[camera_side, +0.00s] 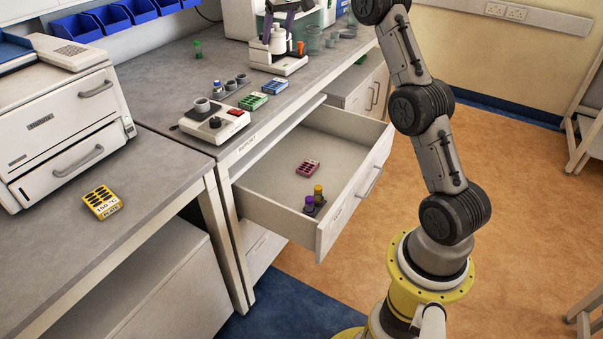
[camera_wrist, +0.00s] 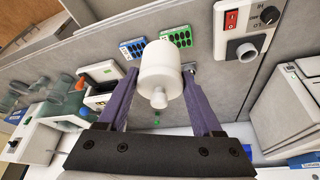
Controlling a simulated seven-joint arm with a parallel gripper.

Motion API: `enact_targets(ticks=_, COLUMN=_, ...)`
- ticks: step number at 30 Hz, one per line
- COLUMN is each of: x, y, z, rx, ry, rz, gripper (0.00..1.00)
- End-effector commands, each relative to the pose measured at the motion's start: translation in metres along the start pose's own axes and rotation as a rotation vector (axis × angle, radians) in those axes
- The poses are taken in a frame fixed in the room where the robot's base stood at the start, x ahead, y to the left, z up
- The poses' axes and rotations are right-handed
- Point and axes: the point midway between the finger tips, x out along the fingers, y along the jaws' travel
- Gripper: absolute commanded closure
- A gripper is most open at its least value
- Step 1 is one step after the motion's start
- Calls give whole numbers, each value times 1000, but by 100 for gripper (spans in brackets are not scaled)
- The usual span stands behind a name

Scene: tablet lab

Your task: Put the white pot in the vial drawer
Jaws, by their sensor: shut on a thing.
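The white pot (camera_wrist: 161,75) is between the two purple fingers of my gripper (camera_wrist: 159,82) in the wrist view, its narrow knob end toward the camera. In the side view the pot (camera_side: 279,40) is at the back of the bench, with my gripper (camera_side: 279,27) shut on it. It appears just over a white instrument (camera_side: 288,66); I cannot tell whether they touch. The vial drawer (camera_side: 265,172) is pulled open below the bench. It holds a pink-red blister pack (camera_side: 307,168) and a dark holder with a purple-capped vial (camera_side: 309,203) and an amber-capped vial (camera_side: 318,193).
A green pack (camera_side: 251,101) and a blue pack (camera_side: 275,86) lie on the bench near a white device with a red switch (camera_side: 222,122). Glass beakers (camera_side: 313,40) stand behind at right. The drawer's middle and back have free room.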

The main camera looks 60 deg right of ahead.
Motion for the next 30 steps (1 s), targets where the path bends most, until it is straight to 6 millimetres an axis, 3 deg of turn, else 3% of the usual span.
enact_targets(ticks=1, x=1, y=29, z=-2, rx=55, ry=2, rz=24, gripper=85)
enact_targets(ticks=6, x=2, y=113, z=2, rx=222, ry=3, rz=92, gripper=85)
enact_targets(ticks=12, x=-2, y=188, z=16, rx=376, ry=5, rz=155, gripper=85)
enact_targets(ticks=24, x=-9, y=272, z=46, rx=557, ry=8, rz=229, gripper=85)
enact_targets(ticks=30, x=9, y=268, z=51, rx=549, ry=7, rz=225, gripper=85)
